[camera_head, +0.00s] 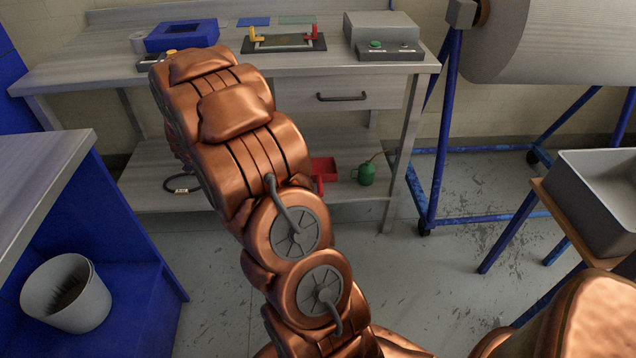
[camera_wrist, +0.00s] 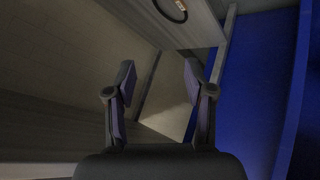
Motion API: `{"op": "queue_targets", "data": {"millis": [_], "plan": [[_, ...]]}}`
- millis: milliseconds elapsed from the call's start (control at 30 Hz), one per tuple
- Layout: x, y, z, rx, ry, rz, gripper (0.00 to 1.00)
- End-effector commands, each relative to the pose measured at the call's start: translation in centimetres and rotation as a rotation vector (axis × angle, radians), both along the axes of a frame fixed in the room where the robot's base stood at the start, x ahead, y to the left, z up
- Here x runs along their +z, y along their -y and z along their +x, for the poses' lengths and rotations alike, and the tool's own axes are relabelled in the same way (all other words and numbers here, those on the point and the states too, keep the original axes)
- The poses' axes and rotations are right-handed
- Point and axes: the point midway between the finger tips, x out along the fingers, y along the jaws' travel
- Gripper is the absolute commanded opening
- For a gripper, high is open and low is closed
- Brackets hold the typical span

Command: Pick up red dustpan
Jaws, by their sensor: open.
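The red dustpan (camera_head: 322,170) lies on the lower shelf (camera_head: 345,203) of the workbench, in the head view. My copper arm hides part of it on the left. A green oil can (camera_head: 366,174) stands just right of it. In the wrist view my gripper (camera_wrist: 160,90) is open with nothing between its fingers. The dustpan does not show in the wrist view. In the head view my gripper is hidden behind my arm, which reaches up toward the left part of the bench.
The bench top (camera_head: 350,60) holds a blue tray (camera_head: 182,36), a small fixture (camera_head: 284,42) and a grey control box (camera_head: 388,50). A drawer (camera_head: 345,92) is above the shelf. A blue-sided table (camera_head: 40,190) with a white bin (camera_head: 66,293) stands left. A grey bin (camera_head: 598,200) stands right.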

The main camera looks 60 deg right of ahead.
Motion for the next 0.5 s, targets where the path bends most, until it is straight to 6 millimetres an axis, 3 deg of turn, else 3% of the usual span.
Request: {"op": "queue_targets", "data": {"millis": [33, 267, 500], "plan": [[-2.8, 1.9, 0.5, -0.018, 0.008, -0.033, 0.54], [-10.2, 10.7, 1.5, -0.096, 0.038, -0.227, 0.54], [-18.2, 19.5, -0.3, -0.191, 0.012, -0.446, 0.54]]}}
